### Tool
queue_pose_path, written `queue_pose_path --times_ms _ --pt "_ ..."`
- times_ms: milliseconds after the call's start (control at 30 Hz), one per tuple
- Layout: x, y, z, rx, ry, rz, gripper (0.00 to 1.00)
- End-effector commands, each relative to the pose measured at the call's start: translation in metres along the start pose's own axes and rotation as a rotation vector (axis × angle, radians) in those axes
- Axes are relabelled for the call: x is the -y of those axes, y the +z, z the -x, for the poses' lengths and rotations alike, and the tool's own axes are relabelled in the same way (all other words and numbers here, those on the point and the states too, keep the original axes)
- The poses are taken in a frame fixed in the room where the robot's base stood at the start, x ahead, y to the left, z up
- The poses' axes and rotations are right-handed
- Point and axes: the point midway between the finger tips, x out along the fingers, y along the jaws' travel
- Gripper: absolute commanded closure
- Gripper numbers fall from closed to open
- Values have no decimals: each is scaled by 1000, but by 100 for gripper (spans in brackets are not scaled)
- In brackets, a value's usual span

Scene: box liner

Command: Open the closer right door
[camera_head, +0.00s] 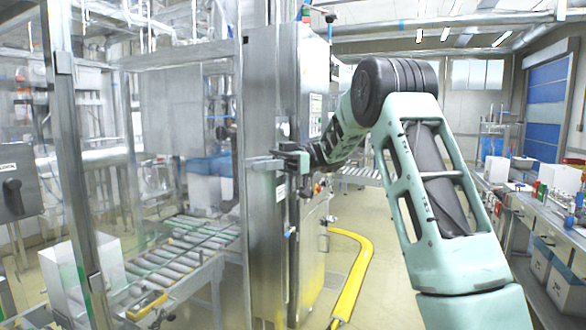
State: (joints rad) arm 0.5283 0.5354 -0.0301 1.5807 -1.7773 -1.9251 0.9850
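The box liner machine fills the left half of the view. It has clear-panelled doors in steel frames. One clear panel (185,130) lies just left of a tall steel cabinet (268,215). A small metal bracket or handle (262,164) sticks out at the cabinet's front left edge. My arm reaches in from the lower right. My gripper (284,156) is dark and small in the picture, close by the bracket at the cabinet front. I cannot tell whether it touches the bracket, or whether its fingers are open or shut. The door looks closed, though reflections make this uncertain.
A roller conveyor (175,262) runs out low at the left, past a steel post (82,200). A yellow curved floor guard (351,280) stands right of the cabinet. A workbench (545,210) with boxes lines the right. Open floor lies behind my arm.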

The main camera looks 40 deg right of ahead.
Motion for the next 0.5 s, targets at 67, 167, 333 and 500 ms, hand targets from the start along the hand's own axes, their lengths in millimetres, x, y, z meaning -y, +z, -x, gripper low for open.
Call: queue_pose_path --times_ms 67,167,333,500 --pt "-1 6 21 1 3 3 65" --pt "0 4 44 1 4 2 65" --pt "0 2 75 -1 2 2 65" --pt "0 1 99 -2 2 2 65"
